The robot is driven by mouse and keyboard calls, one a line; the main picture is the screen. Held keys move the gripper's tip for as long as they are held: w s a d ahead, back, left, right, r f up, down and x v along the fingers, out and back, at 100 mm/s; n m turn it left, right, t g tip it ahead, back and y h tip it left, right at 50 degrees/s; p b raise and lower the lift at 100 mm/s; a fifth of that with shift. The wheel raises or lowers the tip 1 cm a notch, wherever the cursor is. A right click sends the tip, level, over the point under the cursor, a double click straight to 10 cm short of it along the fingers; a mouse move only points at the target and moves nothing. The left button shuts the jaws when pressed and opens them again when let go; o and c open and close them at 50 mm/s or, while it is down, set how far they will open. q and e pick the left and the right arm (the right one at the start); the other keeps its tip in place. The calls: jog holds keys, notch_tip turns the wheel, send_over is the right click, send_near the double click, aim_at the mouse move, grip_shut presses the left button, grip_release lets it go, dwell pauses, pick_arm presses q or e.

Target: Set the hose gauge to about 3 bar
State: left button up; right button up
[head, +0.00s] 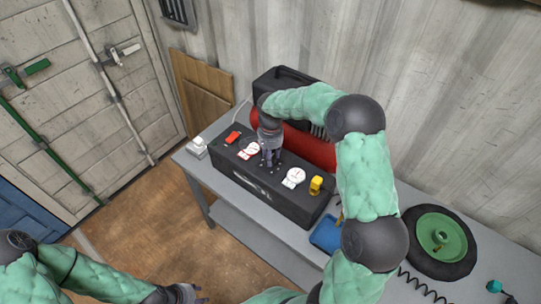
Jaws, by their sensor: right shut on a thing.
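A black compressor panel (248,184) sits on the grey table, with two round white gauges on its top. One gauge (250,148) is left of my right gripper and the other gauge (295,177) is to its right. Their needles are too small to read, and I cannot tell which is the hose gauge. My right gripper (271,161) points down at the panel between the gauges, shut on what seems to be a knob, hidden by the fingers. My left gripper (184,294) is low at the bottom edge, away from the table; its jaws are unclear.
A red switch (233,137) and a yellow part (316,185) are on the panel. A red tank (311,149) is behind it. A wheel (440,244), a blue item (326,234) and a coiled hose (418,287) lie to the right. A white item (197,147) is at the table's left end.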

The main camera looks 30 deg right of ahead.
jog(key=o, duration=1.2)
jog(key=shift+c, duration=0.2)
notch_tip(320, 180, up, 12)
jog(key=shift+f, duration=0.1)
